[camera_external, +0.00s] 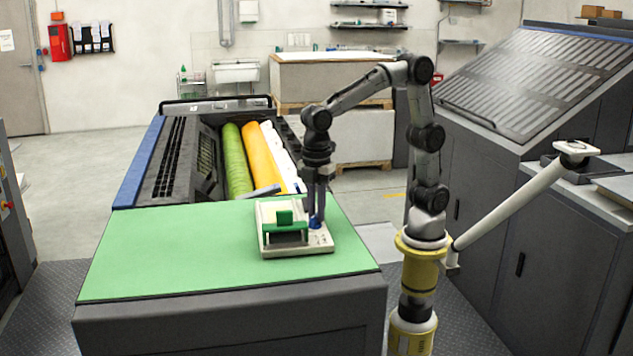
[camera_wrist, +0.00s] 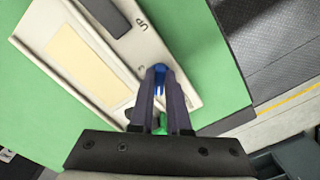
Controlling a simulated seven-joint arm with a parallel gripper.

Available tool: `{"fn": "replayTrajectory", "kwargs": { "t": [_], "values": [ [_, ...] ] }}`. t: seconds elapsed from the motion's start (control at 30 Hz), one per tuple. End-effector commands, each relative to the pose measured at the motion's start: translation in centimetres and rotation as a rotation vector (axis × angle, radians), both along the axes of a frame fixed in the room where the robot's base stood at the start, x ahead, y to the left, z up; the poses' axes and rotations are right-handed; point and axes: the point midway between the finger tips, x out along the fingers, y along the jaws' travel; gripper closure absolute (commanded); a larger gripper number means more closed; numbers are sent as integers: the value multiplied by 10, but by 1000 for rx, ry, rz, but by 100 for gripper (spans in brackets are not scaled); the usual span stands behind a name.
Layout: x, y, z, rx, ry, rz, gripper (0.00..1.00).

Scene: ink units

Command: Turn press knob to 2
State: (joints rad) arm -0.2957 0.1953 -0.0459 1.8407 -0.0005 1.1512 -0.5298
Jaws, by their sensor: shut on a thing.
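The press (camera_external: 268,242) is a small cream device with a green handle part (camera_external: 285,217), standing on the green mat. Its blue knob (camera_external: 315,223) is at its right side. My gripper (camera_external: 316,208) points straight down over the knob and is shut on it. In the wrist view the knob (camera_wrist: 157,73) shows between the fingertips of my gripper (camera_wrist: 160,88), with the cream press body (camera_wrist: 50,22) to the left. The fingers cover part of the knob and its dial, so I cannot read its setting. Some dark markings show on the body above the knob.
The green mat (camera_external: 150,255) covers the dark table and is clear left of the press. Behind it, a larger machine holds green (camera_external: 236,160) and orange (camera_external: 264,160) rollers. A grey-blue bar (camera_external: 262,191) lies by the mat's back edge. The mat's right edge is close to the press.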

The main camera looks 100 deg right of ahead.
Motion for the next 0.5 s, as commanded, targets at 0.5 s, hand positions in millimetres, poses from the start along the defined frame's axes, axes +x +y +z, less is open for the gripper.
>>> {"fn": "replayTrajectory", "kwargs": {
  "t": [0.5],
  "values": [
    [-1, 1, 0, 1, -1, -228, 100]
  ]
}}
